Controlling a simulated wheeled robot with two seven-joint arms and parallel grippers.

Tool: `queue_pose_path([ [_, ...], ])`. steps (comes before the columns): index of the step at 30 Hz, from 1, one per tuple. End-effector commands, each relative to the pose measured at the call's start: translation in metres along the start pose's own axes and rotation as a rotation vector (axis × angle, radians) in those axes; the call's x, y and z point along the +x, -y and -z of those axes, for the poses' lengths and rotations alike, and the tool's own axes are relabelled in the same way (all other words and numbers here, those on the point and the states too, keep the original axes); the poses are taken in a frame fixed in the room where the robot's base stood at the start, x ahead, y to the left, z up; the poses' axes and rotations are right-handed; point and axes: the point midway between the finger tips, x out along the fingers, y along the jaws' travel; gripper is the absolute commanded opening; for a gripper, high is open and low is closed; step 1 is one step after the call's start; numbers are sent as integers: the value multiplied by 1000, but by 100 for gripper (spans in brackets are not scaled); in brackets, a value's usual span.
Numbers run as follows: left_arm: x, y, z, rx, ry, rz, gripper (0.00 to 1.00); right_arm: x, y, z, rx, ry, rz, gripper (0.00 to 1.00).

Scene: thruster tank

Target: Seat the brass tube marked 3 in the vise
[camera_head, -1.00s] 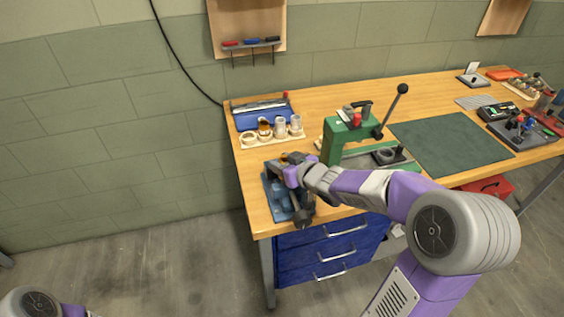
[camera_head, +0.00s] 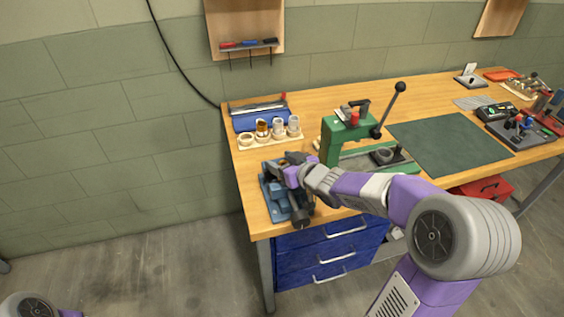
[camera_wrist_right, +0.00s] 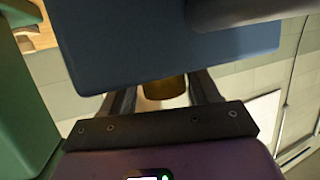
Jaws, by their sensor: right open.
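The blue vise (camera_head: 272,195) stands at the table's front left corner, partly hidden by my right arm. My right gripper (camera_head: 291,166) is at the vise. In the right wrist view a large blue block (camera_wrist_right: 165,45), seemingly part of the vise, crosses the upper picture. Below its edge a short brass tube end (camera_wrist_right: 165,88) shows between the two spread fingers of my right gripper (camera_wrist_right: 163,98), with gaps on both sides. The rest of the tube is hidden behind the blue block. I cannot read a mark on it. My left gripper is out of view.
A pale rack (camera_head: 272,140) behind the vise has several round places, one with an amber-brown piece (camera_head: 262,128). A green press (camera_head: 340,138) with a long lever stands close on the right. A blue tray (camera_head: 259,118) lies behind the rack. The dark green mat (camera_head: 450,143) is clear.

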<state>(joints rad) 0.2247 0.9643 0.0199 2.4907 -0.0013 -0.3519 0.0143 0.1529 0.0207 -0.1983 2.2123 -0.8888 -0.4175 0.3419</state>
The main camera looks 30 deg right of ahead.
Motion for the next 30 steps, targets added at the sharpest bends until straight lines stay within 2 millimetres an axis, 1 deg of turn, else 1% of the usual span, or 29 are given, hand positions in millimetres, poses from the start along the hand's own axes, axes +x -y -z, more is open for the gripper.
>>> queue_pose_path([
  [1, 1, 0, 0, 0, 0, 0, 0, 3, 8, -23, -4, 59, 15, 73],
  [7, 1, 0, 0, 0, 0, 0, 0, 2, 9, -22, -5, 58, 16, 73],
  [11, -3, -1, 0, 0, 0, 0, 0, -6, 5, -15, -5, 39, 10, 73],
  [14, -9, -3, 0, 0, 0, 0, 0, -19, 0, -2, -6, 8, -1, 73],
  [15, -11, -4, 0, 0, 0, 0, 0, -28, 0, -8, -3, 12, -1, 73],
  [21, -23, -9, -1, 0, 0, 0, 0, -77, -1, -21, 1, 3, -5, 73],
  [24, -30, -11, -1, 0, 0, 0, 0, -98, 0, -28, 2, 1, -4, 73],
  [25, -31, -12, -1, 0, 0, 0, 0, -104, 0, -30, 2, 1, -3, 73],
  [27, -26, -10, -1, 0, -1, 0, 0, -111, 0, -34, -1, -4, -2, 73],
  [30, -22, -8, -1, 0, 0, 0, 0, -120, 0, -38, -1, -4, -1, 73],
])
